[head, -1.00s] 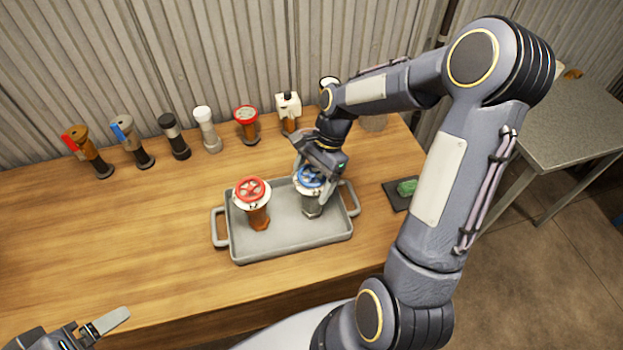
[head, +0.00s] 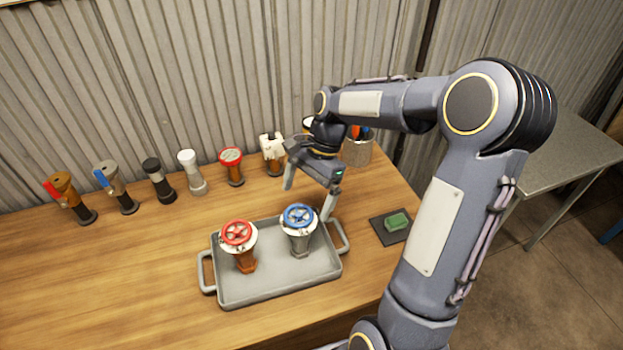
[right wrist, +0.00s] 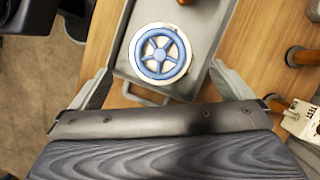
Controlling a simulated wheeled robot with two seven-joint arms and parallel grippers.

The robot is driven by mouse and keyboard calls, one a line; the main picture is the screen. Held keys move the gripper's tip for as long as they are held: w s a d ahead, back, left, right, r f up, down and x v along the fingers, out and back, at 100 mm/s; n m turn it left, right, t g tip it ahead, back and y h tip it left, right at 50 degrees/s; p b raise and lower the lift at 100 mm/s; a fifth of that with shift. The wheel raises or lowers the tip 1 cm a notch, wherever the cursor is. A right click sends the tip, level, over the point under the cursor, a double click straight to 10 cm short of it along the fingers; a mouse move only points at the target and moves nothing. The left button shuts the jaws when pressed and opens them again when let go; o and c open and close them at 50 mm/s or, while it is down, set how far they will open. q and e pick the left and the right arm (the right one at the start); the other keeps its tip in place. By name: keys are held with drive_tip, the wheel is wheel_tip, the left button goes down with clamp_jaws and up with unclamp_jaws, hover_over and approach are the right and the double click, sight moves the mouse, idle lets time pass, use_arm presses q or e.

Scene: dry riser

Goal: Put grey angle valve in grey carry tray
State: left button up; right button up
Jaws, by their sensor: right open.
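The grey angle valve (head: 300,241), with a blue handwheel and white collar, stands upright in the right part of the grey carry tray (head: 281,292). A brown valve with a red handwheel (head: 241,256) stands to its left in the same tray. My right gripper (head: 308,200) is open and empty, just behind and above the grey valve, with its fingers apart. In the right wrist view the blue handwheel (right wrist: 160,53) lies beyond the open fingers, clear of them. My left gripper is out of view.
A row of several fittings (head: 158,181) stands along the back of the wooden bench, near the corrugated wall. A green block on a dark pad (head: 393,222) lies right of the tray. A grey pot of tools (head: 358,150) stands behind my right arm.

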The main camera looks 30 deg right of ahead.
drive_tip(key=s+a+r+n+t, duration=0.3)
drive_tip(key=s+r+n, duration=0.4)
drive_tip(key=s+r, duration=0.15)
drive_tip(key=s+a+f+n+t, duration=0.3)
drive_tip(key=s+a+n, duration=0.1)
drive_tip(key=s+n, duration=0.3)
drive_tip(key=shift+s+h, duration=0.3)
drive_tip(key=shift+s, duration=0.7)
